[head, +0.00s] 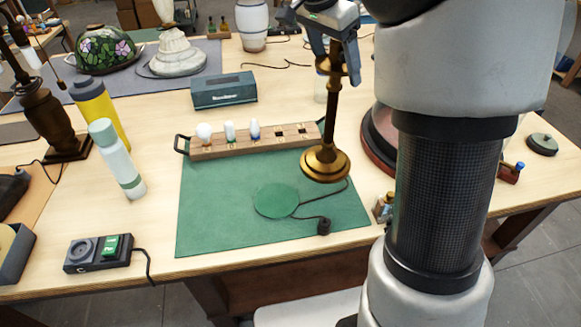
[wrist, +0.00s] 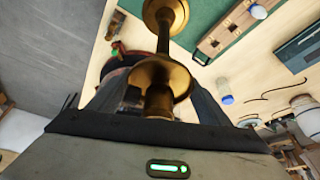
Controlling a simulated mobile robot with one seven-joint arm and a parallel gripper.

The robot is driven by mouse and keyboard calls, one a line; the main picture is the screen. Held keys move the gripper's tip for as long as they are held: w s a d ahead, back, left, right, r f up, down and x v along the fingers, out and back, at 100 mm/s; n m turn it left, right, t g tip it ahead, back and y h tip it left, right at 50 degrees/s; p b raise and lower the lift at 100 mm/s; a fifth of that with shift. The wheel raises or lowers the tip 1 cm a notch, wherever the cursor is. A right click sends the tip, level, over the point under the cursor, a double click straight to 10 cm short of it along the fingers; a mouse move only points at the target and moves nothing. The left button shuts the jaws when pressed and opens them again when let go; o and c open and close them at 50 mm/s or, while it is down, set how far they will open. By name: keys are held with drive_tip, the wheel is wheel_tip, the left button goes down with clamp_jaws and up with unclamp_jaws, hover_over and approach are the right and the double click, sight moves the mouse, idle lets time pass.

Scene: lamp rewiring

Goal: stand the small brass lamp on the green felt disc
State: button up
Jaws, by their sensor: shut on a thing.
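The small brass lamp (head: 328,128) is upright, with a round base and a thin stem. My gripper (head: 335,55) is shut on its upper end from above. In the wrist view the lamp (wrist: 163,75) rises from between my gripper's fingers (wrist: 158,105). The green felt disc (head: 276,200) lies flat and bare on the green mat (head: 200,220). The lamp's base is behind and to the right of the disc, not over it in the head view. I cannot tell how high the base is above the mat. A dark cord with a plug (head: 323,226) lies by the disc.
A wooden bulb rack (head: 240,145) stands along the mat's back edge, close to the lamp. A dark round-based object (head: 378,135) is right of the lamp, partly behind my arm. A pale bottle (head: 117,160) and a socket box (head: 98,253) are at left. The mat's left part is clear.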

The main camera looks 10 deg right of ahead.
drive_tip(key=s+a+r+n+t+b, duration=0.15)
drive_tip(key=a+n, duration=0.25)
drive_tip(key=a, duration=1.1)
wheel_tip(320, 180, down, 10)
drive_tip(key=shift+s+d+f+y, duration=0.15)
drive_tip(key=shift+s+f+y, duration=0.05)
drive_tip(key=shift+y, duration=0.2)
drive_tip(key=shift+f, duration=0.15)
drive_tip(key=o, duration=2.1)
drive_tip(key=shift+s+f, duration=0.1)
drive_tip(key=shift+c, duration=0.2)
